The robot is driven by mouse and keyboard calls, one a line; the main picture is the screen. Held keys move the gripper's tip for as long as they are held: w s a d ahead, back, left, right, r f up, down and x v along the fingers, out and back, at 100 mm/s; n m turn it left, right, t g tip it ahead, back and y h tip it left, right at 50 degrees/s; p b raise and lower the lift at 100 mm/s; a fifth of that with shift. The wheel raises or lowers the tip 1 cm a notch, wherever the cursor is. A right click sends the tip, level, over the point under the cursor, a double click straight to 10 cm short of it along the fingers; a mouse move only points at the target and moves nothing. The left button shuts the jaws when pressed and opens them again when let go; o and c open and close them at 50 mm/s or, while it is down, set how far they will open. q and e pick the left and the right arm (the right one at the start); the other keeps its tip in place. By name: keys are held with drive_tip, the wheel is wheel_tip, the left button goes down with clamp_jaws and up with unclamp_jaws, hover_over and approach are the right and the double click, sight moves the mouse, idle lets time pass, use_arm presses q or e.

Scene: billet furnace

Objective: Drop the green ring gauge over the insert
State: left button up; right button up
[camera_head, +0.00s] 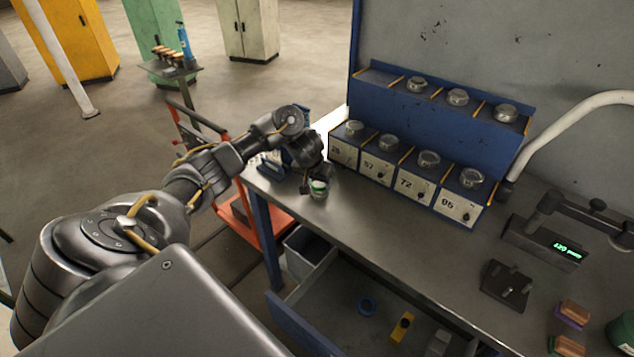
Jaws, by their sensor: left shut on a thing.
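My left gripper (312,189) is at the near left end of the grey workbench (400,240), left of the blue rack. The fingers hide part of the gauge. Several round metal pieces sit on the rack, one of them (354,128) nearest the gripper. My right gripper is not in view.
The blue two-step rack (440,125) with numbered fronts stands at the back of the bench. A digital gauge (545,240) and a black pegged block (507,285) stand right.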

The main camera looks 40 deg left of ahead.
use_arm(q)
drive_tip(key=shift+f, duration=0.4)
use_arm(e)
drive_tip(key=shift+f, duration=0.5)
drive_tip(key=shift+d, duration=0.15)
use_arm(q)
drive_tip(key=shift+r, duration=0.1)
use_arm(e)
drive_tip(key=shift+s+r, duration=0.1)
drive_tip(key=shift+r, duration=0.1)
use_arm(q)
drive_tip(key=shift+s+p, duration=0.1)
drive_tip(key=shift+p, duration=0.2)
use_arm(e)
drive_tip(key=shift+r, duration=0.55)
use_arm(q)
drive_tip(key=shift+p, duration=0.45)
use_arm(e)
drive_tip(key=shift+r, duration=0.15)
use_arm(q)
drive_tip(key=shift+p, duration=0.35)
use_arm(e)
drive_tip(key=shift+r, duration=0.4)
use_arm(q)
drive_tip(key=shift+f+b, duration=0.3)
drive_tip(key=shift+f, duration=0.4)
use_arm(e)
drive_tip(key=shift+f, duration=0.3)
